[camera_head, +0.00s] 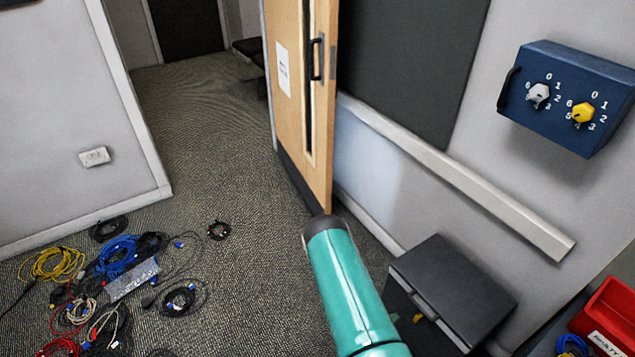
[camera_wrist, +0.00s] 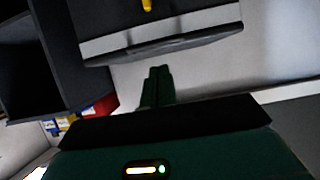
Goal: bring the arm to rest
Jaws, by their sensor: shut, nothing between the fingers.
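My gripper (camera_wrist: 157,86) shows in the wrist view with its two dark green fingers together and nothing between them. It points toward a dark grey cabinet (camera_wrist: 160,40) with a pale front band, and looks apart from it. In the head view my teal arm reaches up from the bottom edge, in front of the wooden door and left of the dark cabinet (camera_head: 462,287). The gripper itself does not show there.
Tangled cables (camera_head: 115,255) lie on the carpet at left. A wooden door (camera_head: 318,120) stands open at the centre. A blue box with two dials (camera_head: 565,95) hangs on the right wall. A red bin (camera_head: 612,312) is at lower right. The carpet toward the doorway is clear.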

